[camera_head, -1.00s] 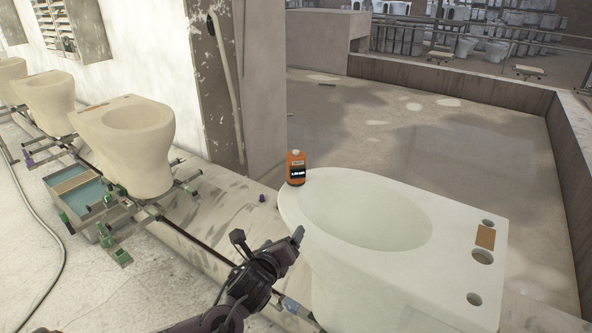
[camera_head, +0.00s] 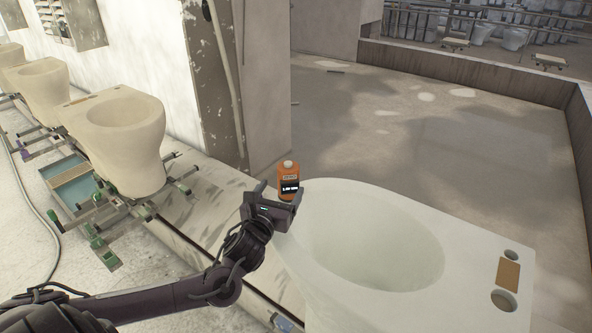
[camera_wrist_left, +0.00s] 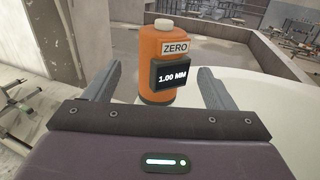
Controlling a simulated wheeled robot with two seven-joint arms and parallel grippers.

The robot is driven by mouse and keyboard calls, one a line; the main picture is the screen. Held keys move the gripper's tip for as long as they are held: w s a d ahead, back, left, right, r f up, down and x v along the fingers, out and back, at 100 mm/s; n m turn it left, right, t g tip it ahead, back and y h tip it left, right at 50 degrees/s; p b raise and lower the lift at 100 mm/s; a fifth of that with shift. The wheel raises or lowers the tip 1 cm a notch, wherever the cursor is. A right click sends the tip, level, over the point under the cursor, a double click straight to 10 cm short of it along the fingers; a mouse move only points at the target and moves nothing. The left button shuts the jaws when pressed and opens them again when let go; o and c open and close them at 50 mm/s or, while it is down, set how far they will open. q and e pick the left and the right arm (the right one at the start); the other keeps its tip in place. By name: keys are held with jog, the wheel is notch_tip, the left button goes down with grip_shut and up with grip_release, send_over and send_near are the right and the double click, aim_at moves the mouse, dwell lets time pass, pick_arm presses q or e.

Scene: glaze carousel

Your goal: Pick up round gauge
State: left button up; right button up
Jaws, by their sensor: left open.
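The round gauge (camera_head: 288,179) is an orange cylinder with a pale cap and a black display. It stands upright on the rim of the near white toilet bowl (camera_head: 455,245). In the left wrist view the gauge (camera_wrist_left: 157,50) shows a "ZERO" label and "1.00 MM" on its display. My left gripper (camera_head: 280,190) is open at the gauge. In the left wrist view its two fingers (camera_wrist_left: 158,88) are spread to either side of the gauge's lower part, with gaps visible. My right gripper is not in view.
Several cream toilet bowls (camera_head: 113,140) stand in a row at the left on metal supports. A blue-lined tray (camera_head: 75,184) lies beneath them. A worn pillar (camera_head: 217,80) rises behind the gauge. The grey floor beyond is open.

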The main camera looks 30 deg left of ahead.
aim_at(284, 181)
pick_arm(q)
jog(key=shift+x, duration=0.85)
jog(key=w, duration=0.1)
jog(key=w+p, duration=0.1)
jog(key=w+r+p, duration=0.1)
jog(key=shift+a, duration=0.3)
jog(key=x, duration=0.1)
jog(key=p+x, duration=0.1)
jog(key=x, duration=0.1)
jog(key=shift+f, duration=0.35)
jog(key=shift+w, duration=0.1)
jog(key=c, duration=0.9)
jog(key=shift+c, duration=0.5)
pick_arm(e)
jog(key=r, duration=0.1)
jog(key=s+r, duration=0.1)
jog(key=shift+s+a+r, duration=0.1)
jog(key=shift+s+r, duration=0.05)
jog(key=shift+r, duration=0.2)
pick_arm(q)
jog(key=shift+r, duration=0.15)
